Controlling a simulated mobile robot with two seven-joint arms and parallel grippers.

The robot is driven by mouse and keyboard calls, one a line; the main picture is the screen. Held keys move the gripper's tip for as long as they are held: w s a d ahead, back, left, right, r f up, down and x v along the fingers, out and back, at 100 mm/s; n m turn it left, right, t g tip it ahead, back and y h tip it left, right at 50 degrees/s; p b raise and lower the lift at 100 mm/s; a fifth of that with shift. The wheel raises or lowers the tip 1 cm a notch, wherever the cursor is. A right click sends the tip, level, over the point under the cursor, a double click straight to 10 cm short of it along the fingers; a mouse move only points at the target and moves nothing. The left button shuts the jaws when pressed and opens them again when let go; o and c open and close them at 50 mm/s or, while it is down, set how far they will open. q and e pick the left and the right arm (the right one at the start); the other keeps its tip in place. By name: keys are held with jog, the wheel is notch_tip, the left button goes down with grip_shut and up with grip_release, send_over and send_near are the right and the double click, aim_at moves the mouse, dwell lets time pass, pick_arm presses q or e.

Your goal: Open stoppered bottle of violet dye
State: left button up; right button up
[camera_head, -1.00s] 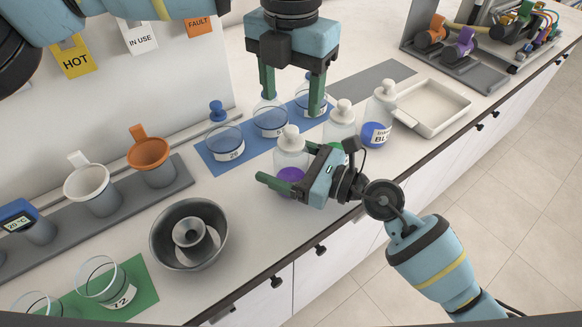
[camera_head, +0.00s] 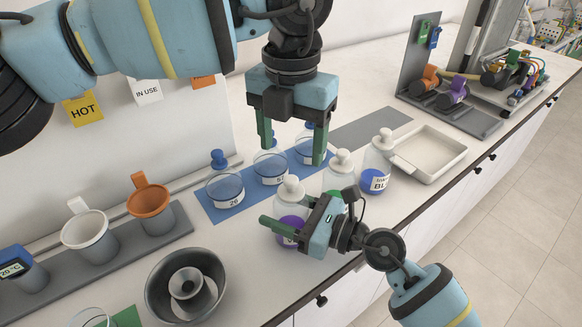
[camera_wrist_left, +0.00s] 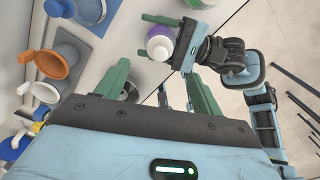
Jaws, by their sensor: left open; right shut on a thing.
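The violet dye bottle (camera_head: 289,206) is clear glass with a violet band low down and a round pale stopper (camera_head: 291,186) in its neck. It stands upright near the counter's front edge. My right gripper (camera_head: 292,232) is shut on its body from the front right. My left gripper (camera_head: 292,154) is open, pointing down above the stopper, with a finger on either side and nothing between them. In the left wrist view the bottle (camera_wrist_left: 160,36) shows beyond the left fingers (camera_wrist_left: 158,80), stopper towards the camera, apart from them.
Green (camera_head: 339,178) and blue (camera_head: 376,165) dye bottles stand close at the right. A grey bowl (camera_head: 160,308) is at the left front, a white tray (camera_head: 452,146) at the right.

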aim_at(291, 179)
pick_arm(q)
jog(key=r+n, duration=0.1)
jog(key=n, duration=0.3)
jog(key=shift+d+r, duration=0.1)
jog(key=shift+r, duration=0.25)
notch_tip(291, 179, up, 2)
jog(key=n, duration=0.5)
jog(key=shift+r+n, duration=0.1)
jog(key=shift+n, duration=0.3)
notch_tip(291, 179, down, 12)
jog(key=shift+f, duration=0.1)
jog(key=c, duration=1.2)
jog(key=shift+r, duration=0.4)
jog(key=shift+r, duration=0.75)
